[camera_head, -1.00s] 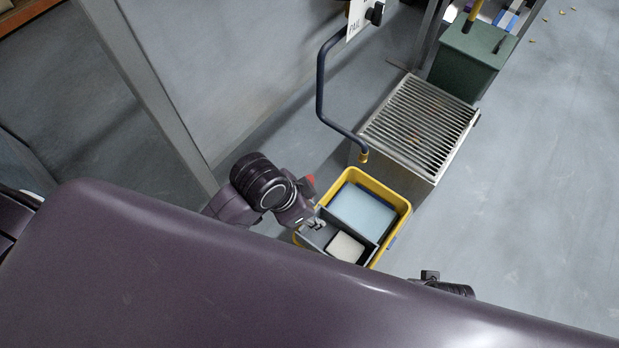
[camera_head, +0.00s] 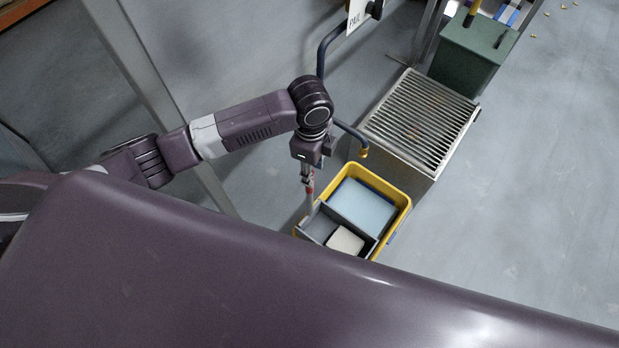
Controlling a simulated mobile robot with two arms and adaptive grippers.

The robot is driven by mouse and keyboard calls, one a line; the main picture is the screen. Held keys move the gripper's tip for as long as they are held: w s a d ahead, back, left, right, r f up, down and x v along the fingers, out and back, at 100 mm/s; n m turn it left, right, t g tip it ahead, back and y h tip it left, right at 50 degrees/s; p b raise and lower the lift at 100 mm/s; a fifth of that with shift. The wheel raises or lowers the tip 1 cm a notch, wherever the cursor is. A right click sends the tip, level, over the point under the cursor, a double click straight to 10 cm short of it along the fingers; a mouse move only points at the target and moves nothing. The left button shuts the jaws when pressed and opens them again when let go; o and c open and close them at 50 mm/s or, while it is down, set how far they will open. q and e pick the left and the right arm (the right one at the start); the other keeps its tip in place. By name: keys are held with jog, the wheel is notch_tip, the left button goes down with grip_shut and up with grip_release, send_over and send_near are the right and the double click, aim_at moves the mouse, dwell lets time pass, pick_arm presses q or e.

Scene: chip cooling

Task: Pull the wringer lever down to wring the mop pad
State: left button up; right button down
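The yellow bucket (camera_head: 403,204) stands on the floor, with pale blue water (camera_head: 361,205) in its rear part. The grey wringer (camera_head: 320,226) fills the near-left part. The off-white mop pad (camera_head: 345,242) lies in the wringer. A thin bar with a red part (camera_head: 309,188) stands at the bucket's left corner; it looks like the wringer lever. My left gripper (camera_head: 307,178) points down from above at this red part. Its fingers are small and overlap the bar, so I cannot tell whether they are open or hold it. My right gripper is not in view.
A dark bent spout (camera_head: 350,132) with a yellow tip hangs just behind the bucket, close to my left wrist. A slatted metal grate (camera_head: 420,112) and a green bin (camera_head: 468,52) stand behind. Floor at the right (camera_head: 530,210) is clear.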

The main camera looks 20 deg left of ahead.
pick_arm(q)
jog(key=shift+w+a, duration=0.35)
jog(key=shift+a, duration=0.25)
notch_tip(320, 180, down, 8)
jog(key=shift+r, duration=0.2)
grip_shut()
